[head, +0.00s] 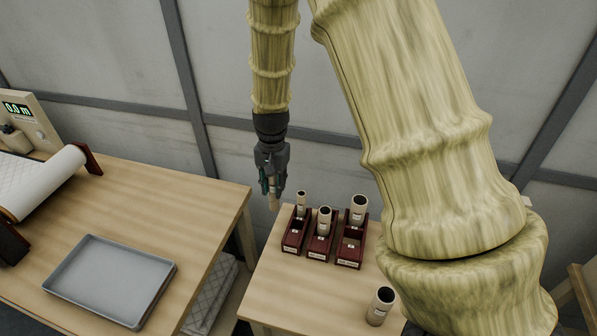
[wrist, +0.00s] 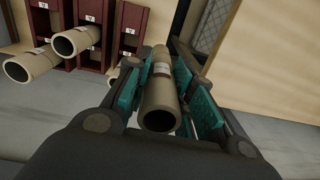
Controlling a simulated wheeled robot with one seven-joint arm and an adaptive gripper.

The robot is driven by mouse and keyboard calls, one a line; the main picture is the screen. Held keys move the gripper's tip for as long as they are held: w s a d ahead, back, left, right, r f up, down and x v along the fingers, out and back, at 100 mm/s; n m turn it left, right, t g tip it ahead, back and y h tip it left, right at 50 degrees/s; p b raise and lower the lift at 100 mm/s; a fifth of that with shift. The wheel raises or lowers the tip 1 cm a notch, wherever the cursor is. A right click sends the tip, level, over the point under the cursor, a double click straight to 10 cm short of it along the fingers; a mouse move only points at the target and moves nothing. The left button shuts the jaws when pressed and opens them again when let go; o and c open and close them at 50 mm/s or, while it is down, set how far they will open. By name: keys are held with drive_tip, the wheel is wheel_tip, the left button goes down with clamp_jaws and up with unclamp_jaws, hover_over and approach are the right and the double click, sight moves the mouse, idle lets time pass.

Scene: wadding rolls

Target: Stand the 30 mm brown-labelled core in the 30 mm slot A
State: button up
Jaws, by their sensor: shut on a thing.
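My gripper (head: 271,186) points down just left of the racks, with its teal pads shut on a tan cardboard core (head: 274,204). In the wrist view the held core (wrist: 160,105) lies between the pads of my gripper (wrist: 160,92), its open end towards the camera and a small pale label on its side. The label's colour and size text cannot be read. Three dark red slot racks (head: 288,247) (head: 313,253) (head: 341,261) stand side by side on the small table, apart from the held core.
Each rack has a core standing at its back: left (head: 301,201), middle (head: 324,217) and right (head: 359,206). Another core (head: 380,307) stands on the small table (head: 275,299) near the front. A grey tray (head: 108,280) lies on the larger table at left.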

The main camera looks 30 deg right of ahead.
drive_tip(key=s+d+m+p, duration=0.2)
drive_tip(key=s+d+m, duration=0.1)
drive_tip(key=d, duration=0.3)
drive_tip(key=shift+s+a+f+b, duration=0.1)
drive_tip(key=shift+f+b, duration=1.6)
drive_tip(key=shift+f, duration=1.5)
drive_tip(key=shift+s+a+f+b, duration=0.1)
drive_tip(key=shift+f+b, duration=1.55)
drive_tip(key=shift+f, duration=1.5)
drive_tip(key=shift+w, duration=0.1)
drive_tip(key=o, duration=1)
wheel_tip(320, 180, up, 12)
